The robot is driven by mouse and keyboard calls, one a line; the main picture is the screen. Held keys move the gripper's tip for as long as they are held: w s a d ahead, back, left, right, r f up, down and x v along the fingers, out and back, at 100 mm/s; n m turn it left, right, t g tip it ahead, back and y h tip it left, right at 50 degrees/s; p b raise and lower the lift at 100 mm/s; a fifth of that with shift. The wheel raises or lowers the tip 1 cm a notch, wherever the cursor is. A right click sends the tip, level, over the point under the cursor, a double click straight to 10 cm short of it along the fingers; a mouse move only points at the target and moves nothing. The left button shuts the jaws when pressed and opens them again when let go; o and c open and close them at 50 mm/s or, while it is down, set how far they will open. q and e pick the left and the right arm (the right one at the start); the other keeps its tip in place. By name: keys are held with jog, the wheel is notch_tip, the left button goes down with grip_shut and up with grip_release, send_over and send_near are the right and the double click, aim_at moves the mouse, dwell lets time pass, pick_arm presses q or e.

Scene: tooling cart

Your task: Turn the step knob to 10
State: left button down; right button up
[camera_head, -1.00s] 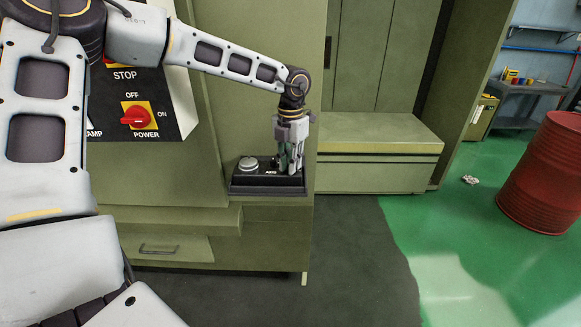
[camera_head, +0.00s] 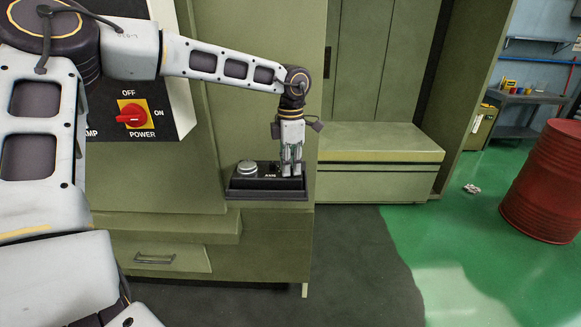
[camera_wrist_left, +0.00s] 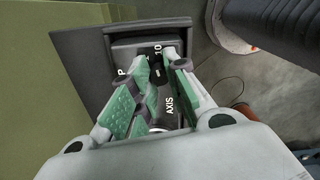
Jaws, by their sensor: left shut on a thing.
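The black control box (camera_head: 240,190) sits on the ledge at the machine's right edge, with a silver round dial (camera_head: 247,167) on its left. My left gripper (camera_head: 291,172) points down over the box's right part, by the AXIS lettering. In the left wrist view, the green-padded fingers of this gripper (camera_wrist_left: 158,74) are shut on the small black step knob (camera_wrist_left: 153,92), one on each side. The fingers hide much of it. The label 10 shows beyond the fingertips and a letter P to their left. I cannot tell where the knob points. My right gripper is not in view.
A red power switch (camera_head: 131,115) is on the machine panel at left, behind my arm. A low green cabinet (camera_head: 380,150) stands right of the box. A red drum (camera_head: 545,180) stands at far right.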

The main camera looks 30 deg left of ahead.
pick_arm(q)
jog(key=shift+m, duration=1.2)
jog(key=c, duration=1.3)
grip_release()
jog(key=shift+r, duration=0.15)
jog(key=shift+r, duration=5.85)
